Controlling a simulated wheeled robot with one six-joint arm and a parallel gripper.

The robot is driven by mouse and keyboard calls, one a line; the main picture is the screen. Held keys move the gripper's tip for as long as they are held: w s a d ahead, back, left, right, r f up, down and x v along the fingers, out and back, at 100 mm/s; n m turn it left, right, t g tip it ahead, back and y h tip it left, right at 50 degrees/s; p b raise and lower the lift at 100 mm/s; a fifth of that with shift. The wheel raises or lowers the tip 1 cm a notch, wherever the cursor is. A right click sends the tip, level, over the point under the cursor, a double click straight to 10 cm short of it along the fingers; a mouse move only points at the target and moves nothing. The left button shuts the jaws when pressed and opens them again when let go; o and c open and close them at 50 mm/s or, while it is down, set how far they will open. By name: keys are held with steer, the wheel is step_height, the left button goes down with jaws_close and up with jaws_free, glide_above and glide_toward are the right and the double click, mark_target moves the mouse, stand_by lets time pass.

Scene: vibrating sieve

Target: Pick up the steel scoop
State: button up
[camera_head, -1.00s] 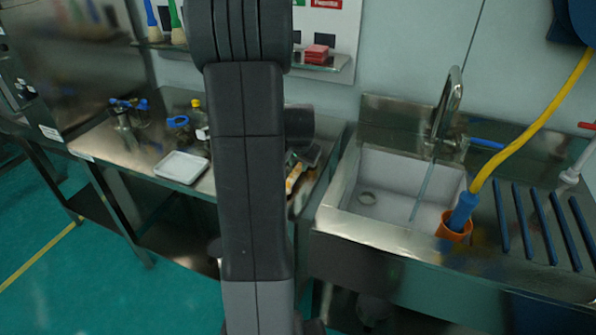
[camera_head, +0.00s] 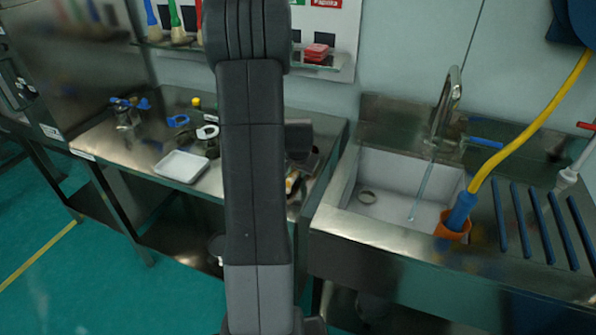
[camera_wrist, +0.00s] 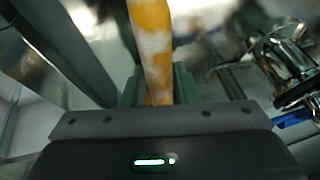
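An orange-yellow bar with whitish patches (camera_wrist: 152,45), perhaps a handle, runs down between the green fingers of my gripper (camera_wrist: 158,88) in the wrist view. The fingers sit close on both sides of it; whether they press on it is unclear. Its lower end is hidden behind the gripper body, and its upper end leaves the picture. In the head view a small orange patch (camera_head: 291,182) shows just right of my arm, by the bench's right end. I cannot make out a steel scoop bowl in either view. My arm hides much of that area.
The steel bench (camera_head: 150,165) holds a white tray (camera_head: 182,166) and blue-topped items (camera_head: 128,106). A wall shelf (camera_head: 325,66) stands behind.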

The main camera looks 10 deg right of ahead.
jaws_close()
steer(key=shift+r, duration=0.1)
